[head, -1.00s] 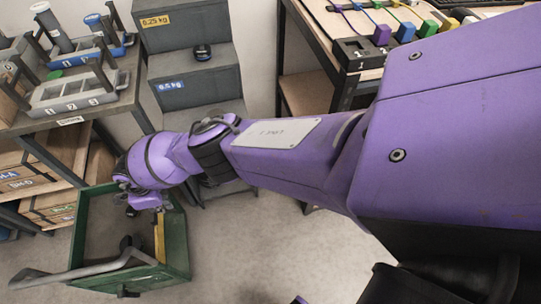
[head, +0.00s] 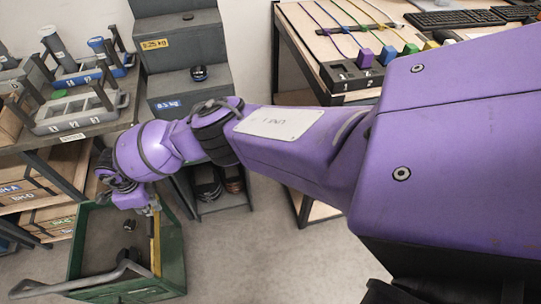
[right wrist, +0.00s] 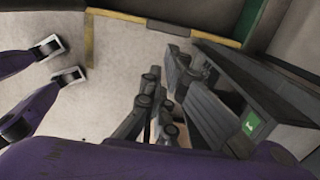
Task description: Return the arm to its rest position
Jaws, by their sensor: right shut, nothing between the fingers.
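My right arm (head: 285,130) is purple and reaches across the head view from the right edge to the left. My right gripper (head: 150,208) is at its far end, over the back part of the green cart (head: 172,272). Its fingers are small and partly hidden by the wrist in the head view. In the right wrist view the grey fingers of the gripper (right wrist: 160,95) are together, with nothing held between them. My left gripper is not in view.
A grey stepped shelf (head: 190,90) stands behind the forearm. A bench (head: 90,135) with grey trays is at left. A table (head: 300,20) with coloured blocks and keyboards is at back right. The cart has a grey handle (head: 75,283). Bare floor (head: 270,240) lies at centre.

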